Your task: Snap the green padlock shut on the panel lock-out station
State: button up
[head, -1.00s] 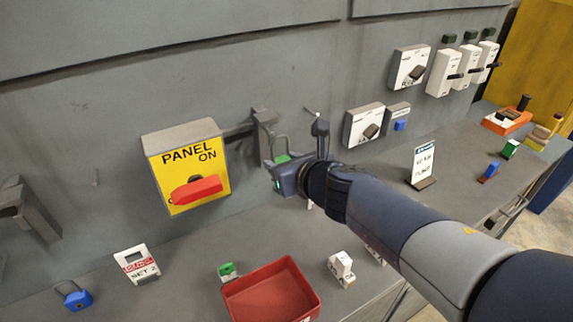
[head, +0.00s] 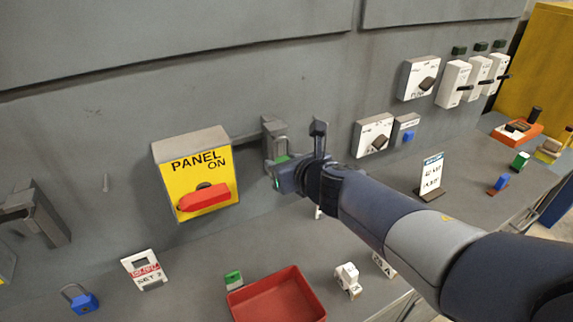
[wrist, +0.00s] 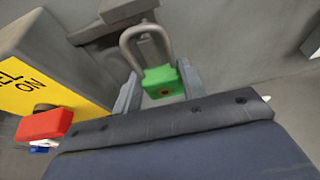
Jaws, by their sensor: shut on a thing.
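The green padlock (wrist: 163,82) is between the fingers of my gripper (wrist: 160,95), which is shut on its body. Its grey shackle (wrist: 146,34) points up, with its arch in front of the grey lock-out station (wrist: 112,14). I cannot tell whether the shackle passes through the station or is closed. In the head view my gripper (head: 282,170) is just below the station (head: 272,128), and a little of the padlock (head: 282,159) shows. The yellow panel box (head: 195,172), marked PANEL ON, is to the left, its red handle (head: 204,197) nearly level.
On the bench below are a red tray (head: 238,305), a small green block (head: 233,279), a white tag (head: 145,268) and a blue padlock (head: 85,303). White switch boxes (head: 373,134) are on the wall to the right.

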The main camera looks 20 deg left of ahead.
aim_at(281, 149)
jog(key=shift+w+a, duration=0.65)
jog(key=shift+a, duration=0.2)
jog(key=shift+w+a+f, duration=0.15)
jog(key=shift+a, duration=0.05)
jog(key=shift+r+p, duration=1.3)
jog(key=shift+r, duration=0.05)
jog(key=shift+f, duration=0.1)
jog(key=shift+f+b, duration=0.45)
jog(key=shift+b, duration=0.1)
jog(key=o, duration=1.1)
jog(key=shift+o, duration=0.2)
